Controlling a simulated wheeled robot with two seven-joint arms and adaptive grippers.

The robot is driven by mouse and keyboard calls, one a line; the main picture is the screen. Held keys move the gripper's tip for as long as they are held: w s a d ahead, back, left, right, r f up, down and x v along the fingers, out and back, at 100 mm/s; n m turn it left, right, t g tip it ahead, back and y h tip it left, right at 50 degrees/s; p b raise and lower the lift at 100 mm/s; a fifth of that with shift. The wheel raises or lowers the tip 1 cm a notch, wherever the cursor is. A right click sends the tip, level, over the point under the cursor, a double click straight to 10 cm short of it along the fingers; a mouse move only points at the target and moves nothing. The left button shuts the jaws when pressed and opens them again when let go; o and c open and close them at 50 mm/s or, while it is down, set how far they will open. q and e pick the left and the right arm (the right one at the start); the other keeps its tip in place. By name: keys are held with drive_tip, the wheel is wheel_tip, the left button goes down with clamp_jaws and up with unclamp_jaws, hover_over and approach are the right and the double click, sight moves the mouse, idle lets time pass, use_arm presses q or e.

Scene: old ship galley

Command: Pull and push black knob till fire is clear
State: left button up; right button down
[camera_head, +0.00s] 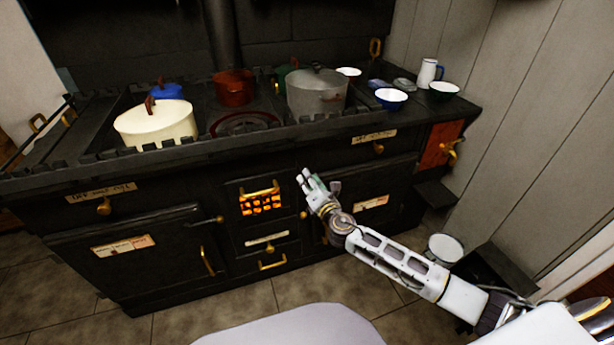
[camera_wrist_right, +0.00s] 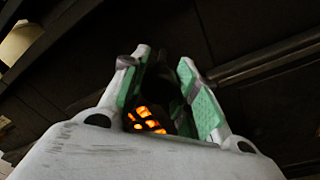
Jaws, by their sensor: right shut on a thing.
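My right gripper (camera_head: 306,177) is in front of the black stove (camera_head: 155,211), just right of the fire grate (camera_head: 262,205), where orange fire glows behind bars. In the right wrist view the green-padded fingers (camera_wrist_right: 166,72) are closed around a dark thing between them, which seems to be the black knob. Its outline is hard to make out against the dark stove, and in the head view the gripper hides it. The fire (camera_wrist_right: 146,119) also shows between the fingers. My left gripper is not in view.
On the stove top stand a cream pot (camera_head: 155,124), a grey pot (camera_head: 318,95), a red-brown pot (camera_head: 234,92) and several bowls. Brass handles (camera_head: 207,261) stick out from the stove front. A white bucket (camera_head: 445,248) stands on the floor at right. The tiled floor in front is mostly clear.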

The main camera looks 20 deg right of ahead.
drive_tip(key=shift+s, duration=0.2)
drive_tip(key=c, duration=1.1)
unclamp_jaws()
drive_tip(key=shift+o, duration=0.2)
drive_tip(key=shift+s, duration=0.15)
drive_tip(key=s+d, duration=0.1)
drive_tip(key=s, duration=1)
drive_tip(key=shift+s, duration=0.3)
drive_tip(key=shift+d, duration=0.1)
